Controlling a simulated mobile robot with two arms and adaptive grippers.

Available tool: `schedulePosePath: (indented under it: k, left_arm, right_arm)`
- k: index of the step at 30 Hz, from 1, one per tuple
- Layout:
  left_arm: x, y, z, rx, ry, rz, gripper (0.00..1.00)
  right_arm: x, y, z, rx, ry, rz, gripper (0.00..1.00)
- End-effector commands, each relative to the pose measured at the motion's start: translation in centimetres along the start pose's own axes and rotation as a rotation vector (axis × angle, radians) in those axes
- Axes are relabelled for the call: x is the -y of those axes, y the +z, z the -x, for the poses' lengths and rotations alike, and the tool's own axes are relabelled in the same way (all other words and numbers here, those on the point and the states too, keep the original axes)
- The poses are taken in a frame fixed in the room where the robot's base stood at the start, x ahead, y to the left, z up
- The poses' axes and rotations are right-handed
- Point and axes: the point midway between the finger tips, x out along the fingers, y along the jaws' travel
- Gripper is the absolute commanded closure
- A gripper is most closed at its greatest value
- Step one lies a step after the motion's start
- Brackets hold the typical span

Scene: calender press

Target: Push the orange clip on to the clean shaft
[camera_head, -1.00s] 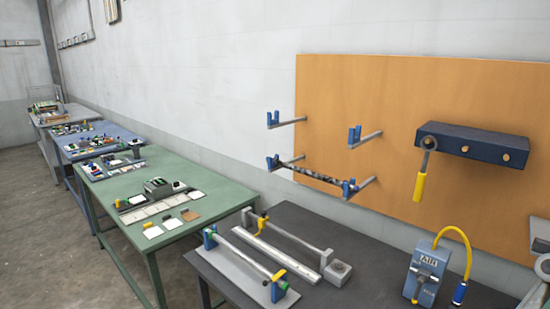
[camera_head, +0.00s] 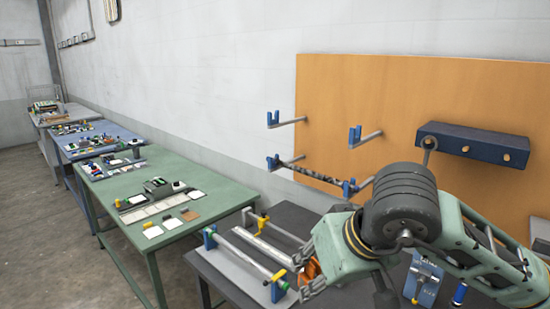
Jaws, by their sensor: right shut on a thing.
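My right gripper (camera_head: 304,272) reaches in from the right over the dark bench. It is shut on the orange clip (camera_head: 312,270), which shows only in part between the fingers. A smooth, pale shaft (camera_head: 243,250) lies across blue supports on the grey front fixture, with a yellow piece (camera_head: 277,275) near its right end. The clip is just right of that end; I cannot tell whether they touch. A dark, mottled shaft (camera_head: 318,176) rests on blue wall hooks. My left gripper is not in view.
A second fixture with a bar (camera_head: 283,230) stands behind the first. An orange-brown board (camera_head: 375,90) carries empty blue hooks and a dark blue rack (camera_head: 470,145). A blue air unit (camera_head: 424,280) is partly behind my arm. A green table (camera_head: 170,240) stands left.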

Motion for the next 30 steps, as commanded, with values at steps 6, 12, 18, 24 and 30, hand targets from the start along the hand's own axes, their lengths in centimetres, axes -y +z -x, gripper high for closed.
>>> schedulePosePath:
  k: [6,12,18,24,30]
  left_arm:
    - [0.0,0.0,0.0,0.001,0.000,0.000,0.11]
    - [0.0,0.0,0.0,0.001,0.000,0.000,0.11]
    - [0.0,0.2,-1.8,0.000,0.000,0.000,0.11]
    - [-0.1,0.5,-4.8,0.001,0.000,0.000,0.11]
    - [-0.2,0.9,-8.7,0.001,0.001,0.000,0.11]
  right_arm:
    - [-5.8,0.0,0.7,-0.020,0.062,-0.100,1.00]
    - [-10.3,0.5,1.5,-0.033,0.110,-0.180,1.00]
    - [-12.2,1.7,0.4,-0.038,0.127,-0.211,1.00]
    - [-12.6,3.3,-2.2,-0.038,0.127,-0.211,1.00]
    - [-13.1,5.3,-5.5,-0.039,0.127,-0.210,1.00]
